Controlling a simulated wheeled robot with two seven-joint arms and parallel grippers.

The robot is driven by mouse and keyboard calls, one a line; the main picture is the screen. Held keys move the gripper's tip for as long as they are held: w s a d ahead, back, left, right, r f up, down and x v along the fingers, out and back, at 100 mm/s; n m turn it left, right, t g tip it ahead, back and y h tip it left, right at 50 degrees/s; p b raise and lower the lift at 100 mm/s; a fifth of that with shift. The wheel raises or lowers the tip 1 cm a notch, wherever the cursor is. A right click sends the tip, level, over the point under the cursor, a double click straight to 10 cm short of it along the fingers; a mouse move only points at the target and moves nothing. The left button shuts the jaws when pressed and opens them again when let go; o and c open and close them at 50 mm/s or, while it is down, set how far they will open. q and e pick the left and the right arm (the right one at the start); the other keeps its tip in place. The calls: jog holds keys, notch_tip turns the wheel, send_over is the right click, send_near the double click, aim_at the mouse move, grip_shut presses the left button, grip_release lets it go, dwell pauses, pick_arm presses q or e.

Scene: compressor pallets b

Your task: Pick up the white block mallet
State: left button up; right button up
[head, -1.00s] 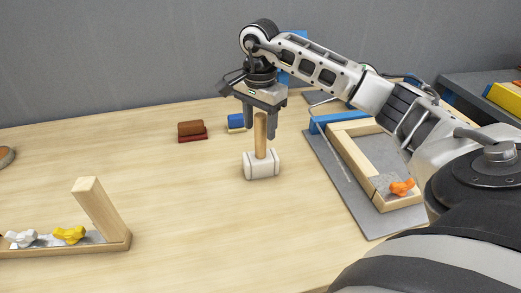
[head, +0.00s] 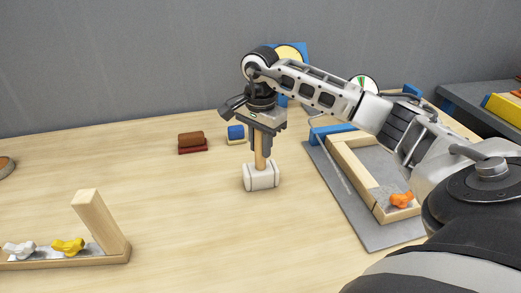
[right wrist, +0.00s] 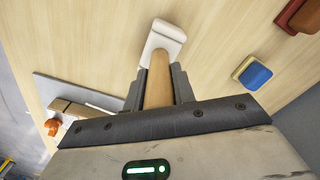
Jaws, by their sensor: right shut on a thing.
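The white block mallet (head: 261,176) stands on the wooden table in the head view, its white head down and its wooden handle (head: 260,152) pointing up. My right gripper (head: 261,150) comes down from above and is shut on the handle. In the right wrist view the handle (right wrist: 158,82) lies between the two fingers (right wrist: 157,92), and the white head (right wrist: 163,38) shows beyond them. I cannot tell whether the head still touches the table. My left gripper is not in view.
A brown block on a red base (head: 192,143) and a blue block (head: 236,133) sit behind the mallet. A grey board with a wooden frame (head: 352,168) and an orange piece (head: 400,200) lies right. A wooden tray (head: 115,252) with white and yellow pieces is front left.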

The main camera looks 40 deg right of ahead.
jog(key=shift+r, duration=1.3)
jog(key=s+a+r, duration=0.7)
jog(key=a+r, duration=0.3)
jog(key=a, duration=0.1)
jog(key=shift+s+a+r, duration=0.2)
jog(key=shift+s+a, duration=0.15)
jog(key=shift+s, duration=0.05)
